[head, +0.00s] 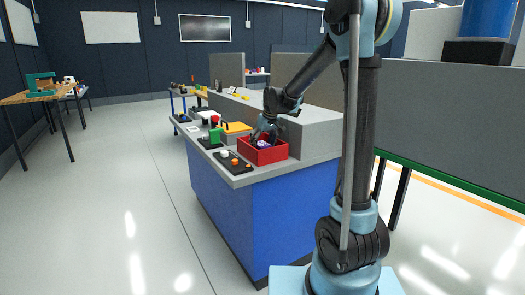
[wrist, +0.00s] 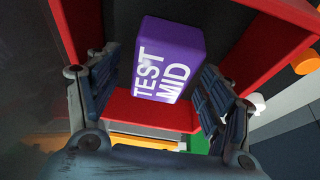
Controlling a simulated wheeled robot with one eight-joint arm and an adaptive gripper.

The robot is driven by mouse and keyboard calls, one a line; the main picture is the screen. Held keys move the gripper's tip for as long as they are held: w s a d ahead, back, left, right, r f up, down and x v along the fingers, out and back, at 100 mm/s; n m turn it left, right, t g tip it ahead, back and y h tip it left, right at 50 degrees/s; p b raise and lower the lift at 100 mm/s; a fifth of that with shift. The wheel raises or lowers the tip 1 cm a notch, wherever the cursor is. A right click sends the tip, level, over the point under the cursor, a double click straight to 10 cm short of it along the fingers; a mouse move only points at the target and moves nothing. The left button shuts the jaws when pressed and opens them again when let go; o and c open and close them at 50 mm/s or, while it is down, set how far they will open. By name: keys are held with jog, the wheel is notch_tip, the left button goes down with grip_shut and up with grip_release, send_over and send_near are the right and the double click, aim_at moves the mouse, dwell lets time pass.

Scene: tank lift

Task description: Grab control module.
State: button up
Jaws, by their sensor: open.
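The likely control module is a purple block (wrist: 168,58) with white "TEST MID" lettering. In the wrist view it lies inside a red bin (wrist: 138,112), between my open fingers and a little beyond their tips. My gripper (wrist: 152,90) has one finger on each side of the block, with a visible gap on both sides. In the head view my gripper (head: 264,134) reaches down into the red bin (head: 266,155), and a small purple patch of the block (head: 263,144) shows below it. The block's underside is hidden.
The bin stands on a grey-topped blue counter (head: 240,178) beside a raised grey block (head: 312,128). Black panels with buttons (head: 235,164), a green part (head: 215,135) and a yellow-orange item (head: 237,127) are close to its left. Open floor (head: 110,200) lies left of the counter.

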jog(key=c, duration=1.3)
